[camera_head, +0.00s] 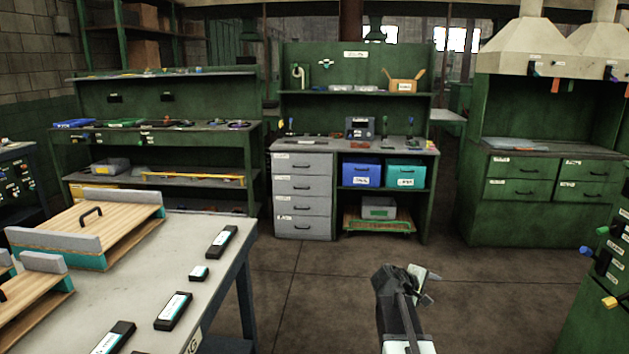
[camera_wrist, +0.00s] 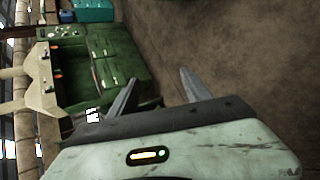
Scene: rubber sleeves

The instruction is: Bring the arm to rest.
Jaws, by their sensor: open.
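My gripper (camera_head: 421,283) is in the lower middle of the head view, at the end of my arm, over the bare floor and apart from the table. In the wrist view my gripper (camera_wrist: 160,92) shows two grey fingers spread wide apart, with nothing between them. The wrist view looks sideways, with a green cabinet and the floor beyond the fingers. My arm reaches up from the bottom edge of the head view. The lower part of the arm is out of view.
A grey-topped table (camera_head: 195,255) at left carries wooden boards with handles and several black labelled blocks. A green workbench (camera_head: 430,195) with grey drawers stands behind. A hooded green cabinet (camera_head: 520,215) is at right. The floor (camera_head: 310,290) between is clear.

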